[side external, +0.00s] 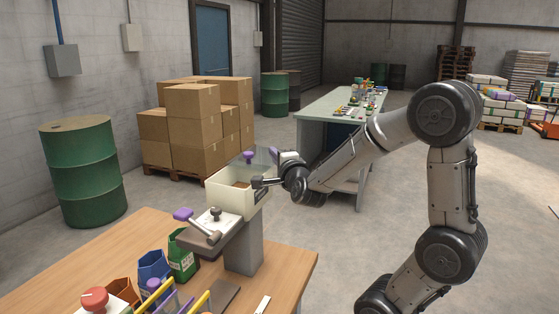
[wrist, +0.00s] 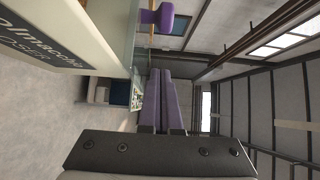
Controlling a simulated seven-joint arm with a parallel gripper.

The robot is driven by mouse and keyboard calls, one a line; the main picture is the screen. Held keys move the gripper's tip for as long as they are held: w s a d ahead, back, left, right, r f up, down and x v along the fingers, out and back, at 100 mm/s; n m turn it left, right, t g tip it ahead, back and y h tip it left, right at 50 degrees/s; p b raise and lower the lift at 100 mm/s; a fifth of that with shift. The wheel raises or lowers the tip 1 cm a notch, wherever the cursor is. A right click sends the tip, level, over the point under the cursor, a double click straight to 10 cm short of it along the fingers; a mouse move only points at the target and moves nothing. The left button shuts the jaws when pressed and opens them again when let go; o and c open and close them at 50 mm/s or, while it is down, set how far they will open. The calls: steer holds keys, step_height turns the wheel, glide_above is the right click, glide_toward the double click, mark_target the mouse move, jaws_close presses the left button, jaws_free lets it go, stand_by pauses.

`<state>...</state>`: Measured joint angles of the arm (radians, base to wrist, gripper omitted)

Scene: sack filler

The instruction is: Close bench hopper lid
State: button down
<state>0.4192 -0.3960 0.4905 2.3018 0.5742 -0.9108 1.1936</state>
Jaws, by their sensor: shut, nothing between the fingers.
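The cream bench hopper (side external: 235,197) stands on a grey post at the bench's far end, with brown material showing inside. Its clear greyish lid (side external: 262,160) is raised open at the back. A purple knob (side external: 248,157) is on the lid. In the wrist view, the lettered hopper wall (wrist: 50,45) is at left, and the knob (wrist: 157,18) is at the top edge. My gripper (side external: 272,151) is to the right of the knob, beside the lid and apart from the knob. Its purple fingers (wrist: 165,76) are shut and empty.
The wooden bench (side external: 290,262) holds a purple-handled lever (side external: 197,224), green bag (side external: 183,258), blue bag (side external: 154,272) and red button (side external: 95,299). Stacked boxes (side external: 195,117), a green drum (side external: 80,170) and a far table (side external: 325,108) stand behind.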

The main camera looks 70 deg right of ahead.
mark_target(260, 165)
steer(key=shift+w+a, duration=0.1)
steer(key=shift+w, duration=0.75)
steer(key=shift+w+a, duration=0.3)
steer(key=shift+a, duration=0.25)
steer(key=shift+w+a, duration=0.3)
steer(key=shift+a, duration=0.25)
steer(key=shift+a, duration=0.1)
steer(key=a, duration=1.1)
steer(key=shift+d, duration=0.1)
